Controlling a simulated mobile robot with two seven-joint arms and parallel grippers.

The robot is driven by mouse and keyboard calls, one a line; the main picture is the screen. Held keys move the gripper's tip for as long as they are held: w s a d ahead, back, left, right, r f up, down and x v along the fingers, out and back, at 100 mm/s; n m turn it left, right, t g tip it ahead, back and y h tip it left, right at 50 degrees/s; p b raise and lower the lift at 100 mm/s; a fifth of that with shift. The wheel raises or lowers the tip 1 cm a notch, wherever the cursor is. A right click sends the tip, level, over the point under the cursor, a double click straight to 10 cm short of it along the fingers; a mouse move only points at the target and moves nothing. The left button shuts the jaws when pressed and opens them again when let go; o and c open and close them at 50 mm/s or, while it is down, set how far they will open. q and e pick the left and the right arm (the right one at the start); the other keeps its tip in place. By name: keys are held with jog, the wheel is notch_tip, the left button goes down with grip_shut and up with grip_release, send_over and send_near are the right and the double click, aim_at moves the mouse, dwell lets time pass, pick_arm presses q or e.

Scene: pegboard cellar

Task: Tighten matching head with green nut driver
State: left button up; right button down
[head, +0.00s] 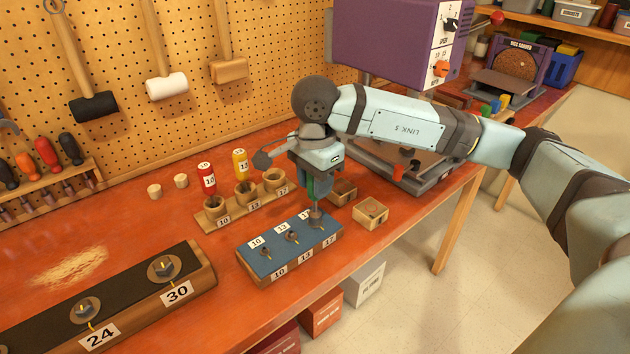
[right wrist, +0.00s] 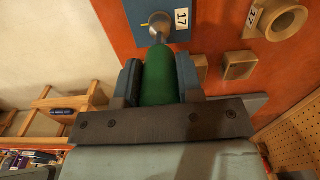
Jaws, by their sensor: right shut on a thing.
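My right gripper (head: 318,187) is shut on the green nut driver (right wrist: 158,78), which points down over the blue block (head: 262,262). The green handle sits between the two fingers in the right wrist view (right wrist: 160,85). The driver's grey lower end (head: 316,212) is at the head marked 17, at the block's right end. It largely hides that head, and I cannot tell whether it is fully seated. The heads marked 10 (head: 267,251) and 13 (head: 292,237) are uncovered. My left gripper is not in view.
Behind the block, a wooden rack (head: 231,221) holds a red driver (head: 207,178) and a yellow driver (head: 241,163); its 17 cup (head: 275,179) is empty. Small wooden boxes (head: 370,212) stand at right. A long board with heads 24 and 30 (head: 203,272) lies front left.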

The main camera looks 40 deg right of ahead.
jog(key=shift+r+p, duration=0.75)
jog(key=shift+r, duration=0.8)
jog(key=shift+r+p, duration=0.7)
jog(key=shift+r, duration=0.85)
jog(key=shift+r+p, duration=0.3)
jog(key=shift+r, duration=0.3)
jog(key=c, duration=1.3)
grip_release()
grip_shut()
